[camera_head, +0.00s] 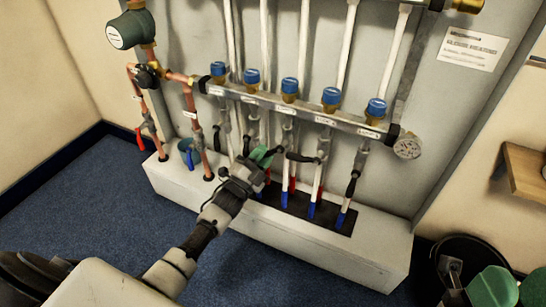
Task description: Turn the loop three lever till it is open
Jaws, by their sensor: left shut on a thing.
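The copper and metal manifold (300,111) runs across the grey wall panel, with several blue-capped valves in a row. The loop three valve, the middle one, has a blue cap (290,86), and its pipe runs down below the bar. My left gripper (264,157), with green fingers, is shut at a black lever (279,150) just left of that pipe. The fingers hide most of the lever, so its exact angle is unclear. Dark green shapes with a grey part (493,288) at the bottom right may be my right gripper, but they are cut off.
The loop four lever (303,157) points sideways to the left, close to my left gripper. The loop five lever (352,184) hangs down. A white ledge (365,256) stands below; a black bucket (468,249) is at right.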

